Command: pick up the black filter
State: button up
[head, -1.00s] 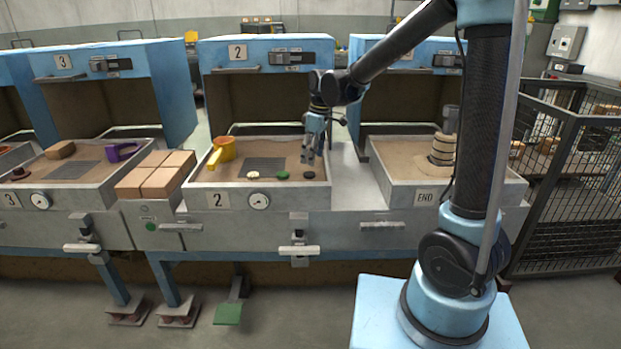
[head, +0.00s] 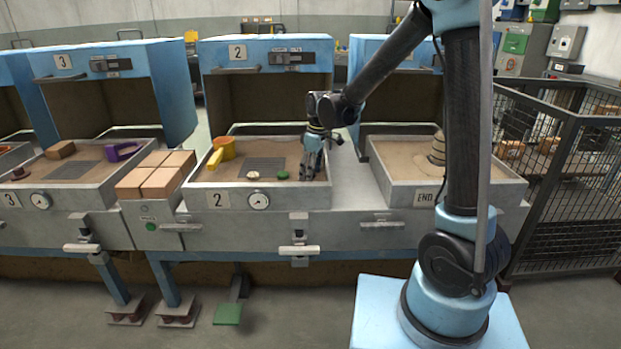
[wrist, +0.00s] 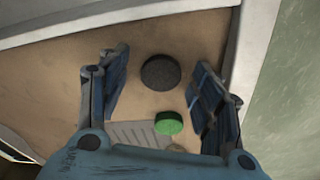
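The black filter (wrist: 161,72) is a dark round disc lying on the sand of the station 2 tray (head: 255,199). In the wrist view it lies between the two open fingers of my gripper (wrist: 160,88), toward their tips and touching neither. In the head view my gripper (head: 311,174) points down over the right front of the tray and hides the filter. A green disc (wrist: 169,123) lies close beside the filter; in the head view the green disc (head: 282,174) is just left of my gripper.
The tray's right wall (wrist: 238,45) is close to one finger. Tan blocks (head: 155,176) stand left; the END tray (head: 500,187) is right.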

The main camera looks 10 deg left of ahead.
jog(key=c, duration=0.8)
jog(key=shift+c, duration=0.2)
